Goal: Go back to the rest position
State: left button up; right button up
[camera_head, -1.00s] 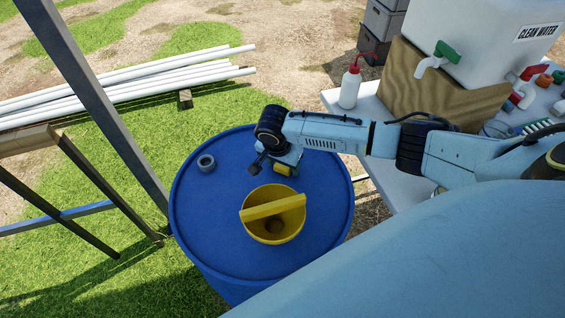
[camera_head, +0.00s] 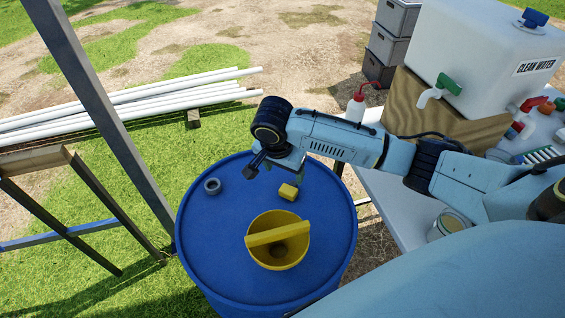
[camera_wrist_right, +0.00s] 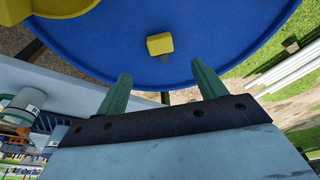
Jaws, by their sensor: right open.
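My right gripper (camera_head: 274,167) is above the far side of the blue drum lid (camera_head: 222,240). In the right wrist view its two green fingers (camera_wrist_right: 160,74) stand apart with nothing between them. A small yellow block (camera_head: 288,191) lies on the lid below the gripper, clear of it; it also shows in the right wrist view (camera_wrist_right: 160,44), beyond the fingertips. My left gripper is not in view.
At right are a table with a white water tank (camera_head: 485,65) and a red-capped bottle (camera_head: 356,106). A frame (camera_head: 95,105) stands at left.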

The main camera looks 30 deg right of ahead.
jog(key=shift+v, duration=0.95)
